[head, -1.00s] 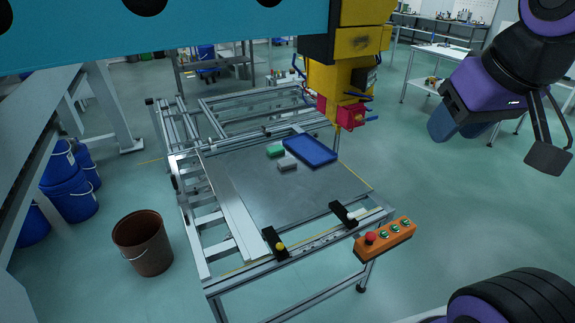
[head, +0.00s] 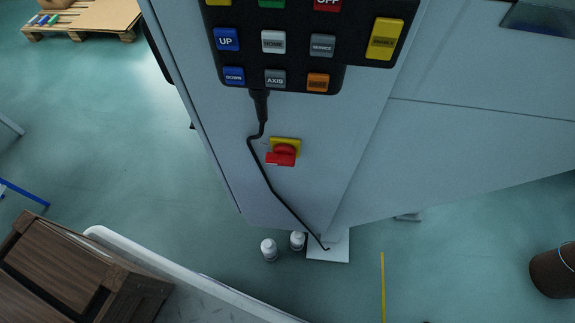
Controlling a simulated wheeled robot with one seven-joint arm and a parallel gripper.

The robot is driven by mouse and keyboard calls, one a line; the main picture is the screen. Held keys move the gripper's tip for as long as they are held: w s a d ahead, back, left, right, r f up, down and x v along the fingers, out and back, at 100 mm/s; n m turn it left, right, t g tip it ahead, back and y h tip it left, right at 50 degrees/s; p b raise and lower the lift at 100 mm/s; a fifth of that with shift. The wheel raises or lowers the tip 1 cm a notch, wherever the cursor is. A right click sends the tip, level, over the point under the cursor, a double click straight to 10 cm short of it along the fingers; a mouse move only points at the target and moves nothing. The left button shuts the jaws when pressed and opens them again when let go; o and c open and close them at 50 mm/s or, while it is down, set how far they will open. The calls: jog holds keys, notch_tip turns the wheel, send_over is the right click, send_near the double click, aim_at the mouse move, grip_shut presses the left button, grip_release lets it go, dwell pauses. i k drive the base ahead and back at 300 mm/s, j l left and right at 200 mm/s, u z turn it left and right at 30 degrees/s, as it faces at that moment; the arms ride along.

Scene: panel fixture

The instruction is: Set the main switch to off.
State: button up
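A red rotary switch (head: 283,154) on a yellow backing plate (head: 287,143) is mounted on the grey cabinet (head: 340,110), in the middle of the head view. Its red handle lies roughly level, with its end toward the left. I cannot read any position marks on it. My gripper is not in the present view.
A black control pendant (head: 295,55) with coloured, labelled buttons is above the switch, its black cable (head: 262,165) hanging beside it. Two white bottles (head: 269,249) stand on the floor below. A wooden crate (head: 65,270) is lower left, a brown bucket (head: 553,272) lower right.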

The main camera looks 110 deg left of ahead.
aim_at(283, 155)
jog(key=l+u, duration=0.1)
jog(key=u, duration=0.3)
jog(key=k+u, duration=0.1)
jog(key=u, duration=0.25)
jog(key=k+l+u, duration=0.1)
jog(key=u, duration=2.15)
jog(key=k+j, duration=0.1)
jog(key=k, duration=0.4)
jog(key=k+j+z, duration=0.1)
jog(key=k, duration=0.4)
